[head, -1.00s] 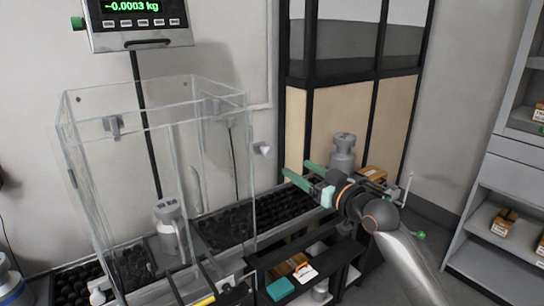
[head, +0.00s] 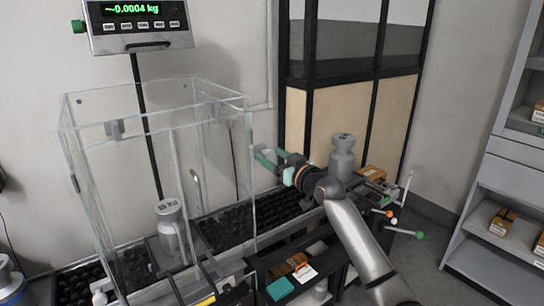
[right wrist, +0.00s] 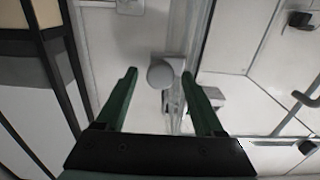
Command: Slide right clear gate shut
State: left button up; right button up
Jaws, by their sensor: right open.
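The clear enclosure (head: 95,190) stands over the scale, with a metal cylinder weight (head: 169,238) inside it. Its right clear gate (head: 240,180) is the transparent pane on the right side; how far it stands open is hard to tell. In the right wrist view, the round grey knob (right wrist: 161,75) sits on the pane's edge. My right gripper (head: 268,155) is at the knob on the enclosure's right side. It is open, and in the right wrist view its green fingertips (right wrist: 159,75) lie either side of the knob, with gaps. My left gripper is out of view.
A display (head: 138,25) reading about -0.0004 kg hangs above. Another metal weight (head: 342,157) and a brown box (head: 371,175) stand close to my right arm. A black roller bed (head: 228,228) runs beneath. Shelves (head: 500,200) stand at far right.

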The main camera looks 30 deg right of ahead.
grip_shut()
dwell(0.7)
dwell(0.8)
